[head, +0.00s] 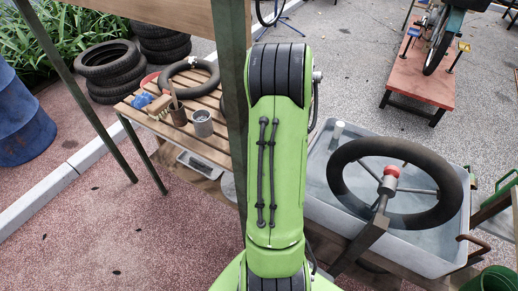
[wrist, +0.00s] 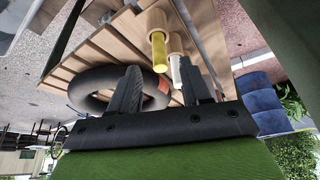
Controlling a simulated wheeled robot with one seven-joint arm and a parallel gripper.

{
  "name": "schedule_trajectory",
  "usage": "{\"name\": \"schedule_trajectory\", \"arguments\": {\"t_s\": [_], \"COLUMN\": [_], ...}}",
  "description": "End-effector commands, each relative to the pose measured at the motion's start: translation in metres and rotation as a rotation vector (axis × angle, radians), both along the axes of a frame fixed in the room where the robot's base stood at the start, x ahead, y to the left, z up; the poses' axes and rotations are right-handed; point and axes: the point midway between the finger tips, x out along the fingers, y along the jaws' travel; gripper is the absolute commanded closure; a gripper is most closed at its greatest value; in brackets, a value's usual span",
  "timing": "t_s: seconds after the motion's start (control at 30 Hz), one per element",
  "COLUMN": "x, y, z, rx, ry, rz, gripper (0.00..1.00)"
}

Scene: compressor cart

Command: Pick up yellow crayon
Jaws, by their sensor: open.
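In the wrist view, a thick stick with a yellow end and a pale sleeve, which looks like the yellow crayon (wrist: 158,48), shows over the slatted wooden bench (wrist: 90,52). A similar stick with a white end (wrist: 176,66) is just to its right, partly behind the right finger. My gripper (wrist: 160,68) is open and empty. The yellow end lies between the two fingers in the picture; I cannot tell how far beyond the tips it is. In the head view my green arm hides the gripper, and I cannot make out the crayon.
A tyre (head: 189,78), a grey cup (head: 202,122) and a holder with tools (head: 177,113) stand on the bench. A dark post (head: 233,90) rises beside my arm. A grey tub (head: 420,245) with a wheel (head: 445,180) is at right. A blue barrel (head: 18,115) stands left.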

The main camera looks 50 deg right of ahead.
Motion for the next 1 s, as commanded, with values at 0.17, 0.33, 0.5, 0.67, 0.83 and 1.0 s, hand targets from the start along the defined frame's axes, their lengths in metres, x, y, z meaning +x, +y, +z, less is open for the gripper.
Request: {"name": "schedule_trajectory", "arguments": {"t_s": [0.17, 0.33, 0.5, 0.67, 0.83, 1.0], "x": [0.011, 0.016, 0.016, 0.016, 0.016, 0.016], "y": [-0.003, -0.005, -0.005, -0.005, -0.005, -0.005], "z": [-0.035, -0.044, -0.043, -0.043, -0.042, -0.042], "rx": [0.003, 0.001, 0.001, 0.001, 0.001, 0.001], "ry": [0.003, 0.002, 0.001, 0.002, 0.002, 0.001], "rz": [0.001, 0.0, 0.0, 0.0, 0.0, 0.0], "gripper": [0.53, 0.53, 0.57, 0.82, 1.0, 1.0]}}
